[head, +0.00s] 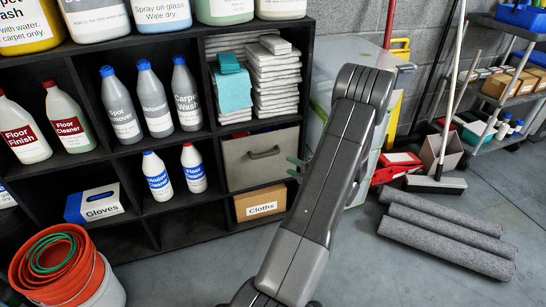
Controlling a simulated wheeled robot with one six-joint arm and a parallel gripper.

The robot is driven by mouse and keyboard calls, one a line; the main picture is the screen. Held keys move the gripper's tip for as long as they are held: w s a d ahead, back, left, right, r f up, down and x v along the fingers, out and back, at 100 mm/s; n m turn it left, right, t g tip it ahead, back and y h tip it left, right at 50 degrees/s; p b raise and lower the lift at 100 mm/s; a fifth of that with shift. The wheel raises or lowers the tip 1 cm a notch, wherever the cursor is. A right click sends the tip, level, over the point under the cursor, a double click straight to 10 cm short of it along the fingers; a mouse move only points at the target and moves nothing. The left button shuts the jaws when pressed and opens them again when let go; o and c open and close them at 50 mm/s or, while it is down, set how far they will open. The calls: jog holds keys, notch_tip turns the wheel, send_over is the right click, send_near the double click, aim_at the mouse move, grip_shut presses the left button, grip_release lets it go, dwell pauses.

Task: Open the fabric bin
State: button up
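The fabric bin (240,173) is a grey box with a dark handle (264,153) on its front. It sits in the shelf's lower right cubby, with its front about level with the shelf, and looks closed. My gripper (292,166) shows only as two small teal fingertips at the bin's right edge, pointing left towards the handle. They stand apart with a gap between them and nothing seen in it. The rest of the gripper is hidden behind my arm. The fingertips are right of the handle and not around it.
The black shelf (130,149) holds bottles and folded towels (272,80). A cardboard Cloths box (260,203) sits below the bin. An orange bucket (62,265) stands front left. Rolled grey mats (445,235) and a broom (436,184) are on the right. Floor before the shelf is clear.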

aim_at(268, 155)
jog(key=b+x, duration=0.3)
jog(key=x, duration=0.8)
jog(key=shift+w+a, duration=0.15)
jog(key=shift+c, duration=0.5)
grip_shut()
